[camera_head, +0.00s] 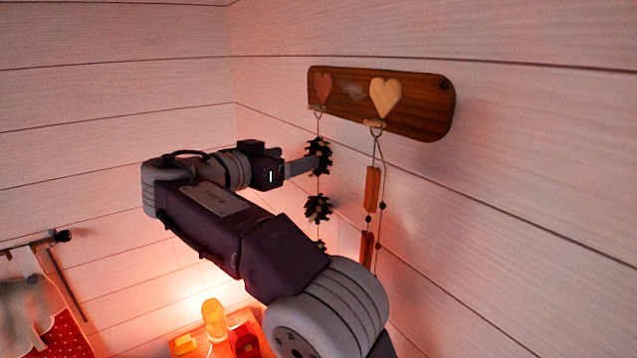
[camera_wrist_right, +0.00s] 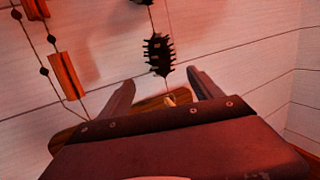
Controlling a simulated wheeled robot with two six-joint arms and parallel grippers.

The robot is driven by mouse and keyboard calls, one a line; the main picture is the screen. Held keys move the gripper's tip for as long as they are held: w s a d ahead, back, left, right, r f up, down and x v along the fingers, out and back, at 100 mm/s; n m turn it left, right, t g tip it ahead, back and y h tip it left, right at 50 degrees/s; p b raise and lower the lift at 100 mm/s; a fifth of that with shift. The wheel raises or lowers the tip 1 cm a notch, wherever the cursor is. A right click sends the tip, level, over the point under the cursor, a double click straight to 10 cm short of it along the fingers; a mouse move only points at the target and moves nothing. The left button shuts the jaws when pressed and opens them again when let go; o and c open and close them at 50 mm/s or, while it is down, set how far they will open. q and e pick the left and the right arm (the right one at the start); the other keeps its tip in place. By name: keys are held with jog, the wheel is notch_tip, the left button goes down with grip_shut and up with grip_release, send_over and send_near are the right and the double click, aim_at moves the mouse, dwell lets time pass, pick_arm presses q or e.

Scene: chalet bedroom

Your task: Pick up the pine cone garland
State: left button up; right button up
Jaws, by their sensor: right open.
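The pine cone garland (camera_head: 318,208) hangs on a string from the left peg of a wooden wall board, with dark brown cones one below another. My right gripper (camera_head: 306,166) reaches in from the left at the height of the top cone and overlaps it in the head view; contact cannot be told. In the right wrist view the two fingers of my right gripper (camera_wrist_right: 161,77) are apart, and a cone of the garland (camera_wrist_right: 158,55) shows just beyond the tips, in line with the gap. The lower garland is partly hidden by my arm. My left gripper is not in view.
The wooden board (camera_head: 430,108) bears two hearts. A second garland of orange-brown pieces (camera_head: 372,190) hangs close on the right and also shows in the right wrist view (camera_wrist_right: 68,75). A glowing lamp (camera_head: 213,318) stands below. Cloths hang from a rail (camera_head: 30,245) at left.

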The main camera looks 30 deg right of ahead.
aim_at(312, 151)
jog(key=p+x, duration=0.2)
jog(key=x, duration=0.2)
jog(key=shift+w+a, duration=0.1)
jog(key=shift+w, duration=0.05)
jog(key=shift+w+f, duration=0.15)
jog(key=shift+d+p, duration=0.35)
jog(key=d+p, duration=0.1)
jog(key=w+d+r+p, duration=0.1)
jog(key=p, duration=0.1)
jog(key=shift+w+d+f+p, duration=0.25)
jog(key=shift+d+f+p, duration=0.1)
jog(key=shift+d, duration=0.1)
jog(key=shift+w+d+f+p, duration=0.2)
jog(key=shift+d+p, duration=0.15)
jog(key=shift+d, duration=0.15)
jog(key=shift+w+d+f, duration=0.15)
jog(key=shift+d+f, duration=0.05)
jog(key=shift+f, duration=0.05)
jog(key=shift+a, duration=0.1)
grip_shut()
